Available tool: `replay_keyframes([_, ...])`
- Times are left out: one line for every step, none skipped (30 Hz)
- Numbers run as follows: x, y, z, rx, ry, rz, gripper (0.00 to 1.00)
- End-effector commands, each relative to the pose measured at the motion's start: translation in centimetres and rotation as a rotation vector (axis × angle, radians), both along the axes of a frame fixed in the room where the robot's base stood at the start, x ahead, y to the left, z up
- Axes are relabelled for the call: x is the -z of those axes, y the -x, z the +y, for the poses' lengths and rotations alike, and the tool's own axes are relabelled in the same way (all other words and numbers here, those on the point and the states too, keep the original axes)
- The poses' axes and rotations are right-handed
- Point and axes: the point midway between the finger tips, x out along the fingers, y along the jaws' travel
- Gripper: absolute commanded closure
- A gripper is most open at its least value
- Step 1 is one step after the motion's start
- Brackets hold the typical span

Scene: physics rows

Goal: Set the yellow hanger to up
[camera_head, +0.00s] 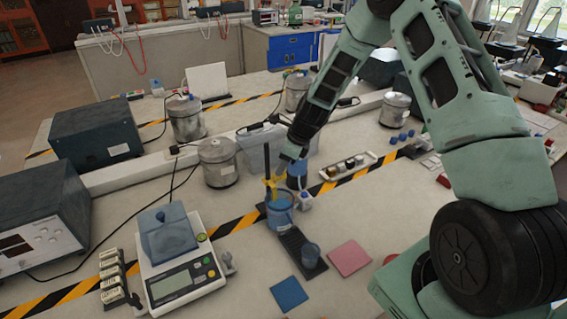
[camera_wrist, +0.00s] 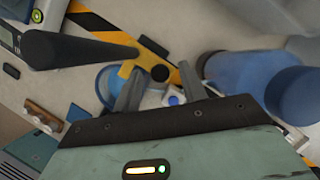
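The yellow hanger (camera_head: 271,187) sits on a dark upright rod (camera_head: 267,160), just above a blue beaker (camera_head: 281,217). In the wrist view the yellow hanger (camera_wrist: 128,68) shows beside the thick dark rod (camera_wrist: 75,50), with a round black knob (camera_wrist: 160,73) at its end. My gripper (camera_head: 283,172) is close above the hanger. In the wrist view my gripper (camera_wrist: 160,84) has its two fingers apart, one on each side of the knob. The left finger overlaps the yellow part; I cannot tell whether it touches.
A blue cylinder (camera_wrist: 235,80) stands close to the right finger. A balance (camera_head: 180,275) stands left, and a tray with small jars (camera_head: 348,166) lies right. Blue (camera_head: 289,293) and pink (camera_head: 349,257) pads lie in front.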

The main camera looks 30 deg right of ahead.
Motion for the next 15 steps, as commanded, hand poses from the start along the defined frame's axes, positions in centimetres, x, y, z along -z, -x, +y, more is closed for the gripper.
replay_keyframes([0.0,0.0,0.0,0.000,0.000,0.000,0.71])
replay_keyframes([0.0,0.0,0.0,0.000,0.000,0.000,0.80])
replay_keyframes([0.0,0.0,0.0,0.000,0.000,0.000,0.91])
replay_keyframes([0.0,0.0,0.0,0.000,0.000,0.000,0.99])
replay_keyframes([0.0,0.0,0.0,0.000,0.000,0.000,1.00])
replay_keyframes([0.0,0.0,0.0,0.000,0.000,0.000,1.00])
replay_keyframes([0.0,0.0,0.0,0.000,0.000,0.000,1.00])
replay_keyframes([-0.1,0.0,0.0,0.000,0.000,0.000,1.00])
replay_keyframes([-0.3,0.0,0.0,0.000,0.001,-0.001,1.00])
replay_keyframes([-0.6,0.0,0.0,0.000,0.001,-0.001,1.00])
replay_keyframes([-1.1,0.0,0.0,0.000,0.002,-0.002,1.00])
replay_keyframes([-1.8,0.0,-0.1,0.000,0.002,-0.002,1.00])
replay_keyframes([-2.5,-0.1,-0.1,-0.001,0.003,-0.002,1.00])
replay_keyframes([-3.3,0.0,0.0,-0.002,0.003,-0.002,1.00])
replay_keyframes([-4.3,0.0,0.0,-0.002,0.003,-0.001,1.00])
